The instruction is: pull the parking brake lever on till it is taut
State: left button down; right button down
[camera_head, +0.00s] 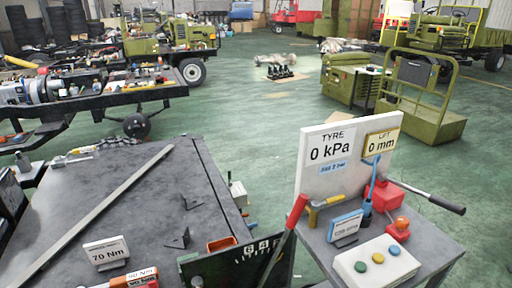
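No lever is labelled as the parking brake. A red bar-shaped handle (287,236) slants up from the bottom edge, beside a dark green plate (215,268) with white marks at the bottom centre. Its lower end runs out of the picture, so I cannot tell how far it is pulled. A second lever, with a black grip (447,204) on a grey rod, sticks out right from the red unit on the small table. Neither of my grippers shows in the head view.
The small table (440,247) carries a "0 kPa" board (325,175) and a button box (375,268). Green floor (250,120) lies open behind.

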aim_at(301, 203)
jog(key=l+u, duration=0.25)
jog(key=u, duration=0.2)
jog(key=k+l+u, duration=0.15)
jog(key=u, duration=0.25)
jog(key=k+l+u, duration=0.15)
jog(key=l+u, duration=0.15)
jog(key=u, duration=0.15)
